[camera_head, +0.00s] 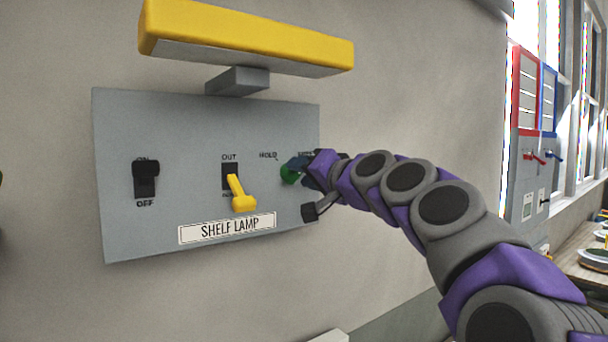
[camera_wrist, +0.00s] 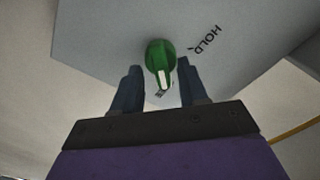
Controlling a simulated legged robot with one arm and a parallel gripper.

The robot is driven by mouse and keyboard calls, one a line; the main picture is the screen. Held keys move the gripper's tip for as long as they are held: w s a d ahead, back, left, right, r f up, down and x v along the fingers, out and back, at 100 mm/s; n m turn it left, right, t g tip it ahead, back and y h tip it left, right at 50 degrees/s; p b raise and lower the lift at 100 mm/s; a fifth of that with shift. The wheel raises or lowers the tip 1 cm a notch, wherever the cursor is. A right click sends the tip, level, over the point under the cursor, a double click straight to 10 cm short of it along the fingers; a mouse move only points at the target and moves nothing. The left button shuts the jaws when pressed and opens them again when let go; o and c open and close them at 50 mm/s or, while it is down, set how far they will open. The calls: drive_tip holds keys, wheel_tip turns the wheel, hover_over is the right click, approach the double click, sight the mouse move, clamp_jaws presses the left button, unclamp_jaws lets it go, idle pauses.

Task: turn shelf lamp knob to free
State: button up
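The grey shelf lamp panel (camera_head: 205,130) hangs on the wall, labelled SHELF LAMP. Its green knob (camera_head: 290,175) is at the right side, partly hidden by my gripper (camera_head: 296,172). The wrist view shows the knob (camera_wrist: 160,58) with a white pointer mark, directed down the picture, away from the HOLD label (camera_wrist: 205,39). A second label at the knob's upper right in the head view is mostly covered. In the wrist view my gripper (camera_wrist: 159,78) is open, its fingertips on either side of the knob's near end; contact is not clear.
The panel also carries a black ON/OFF switch (camera_head: 146,180) and a yellow lever (camera_head: 240,194) under OUT, left of my gripper. A yellow lamp bar (camera_head: 245,38) juts out above. Another panel with red and blue frames (camera_head: 525,90) is at the far right.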

drive_tip(key=shift+s, duration=0.1)
drive_tip(key=v, duration=1.7)
drive_tip(key=shift+d+b, duration=0.2)
drive_tip(key=shift+b, duration=0.15)
drive_tip(key=shift+f, duration=0.15)
drive_tip(key=s+a+f+n+g+h+b, duration=0.1)
drive_tip(key=s+a+f+g, duration=0.2)
drive_tip(key=f, duration=0.7)
drive_tip(key=s+a+f+n+g+h+b, duration=0.1)
drive_tip(key=s+a+f+g+b, duration=0.15)
drive_tip(key=f, duration=0.65)
drive_tip(key=s+a+f+n+g+h, duration=0.1)
drive_tip(key=s+a+f+g+h, duration=0.2)
drive_tip(key=f, duration=0.7)
drive_tip(key=s+d+f+g+h+b, duration=0.2)
drive_tip(key=s+d+f+g, duration=0.2)
drive_tip(key=s+f, duration=0.8)
drive_tip(key=s+d+f+g+h+b, duration=0.2)
drive_tip(key=s+d+f, duration=0.5)
drive_tip(key=s+f, duration=0.5)
wheel_tip(320, 180, down, 3)
drive_tip(key=shift+f+m+g+h, duration=0.3)
drive_tip(key=shift+g+h, duration=0.2)
drive_tip(key=shift+g, duration=0.65)
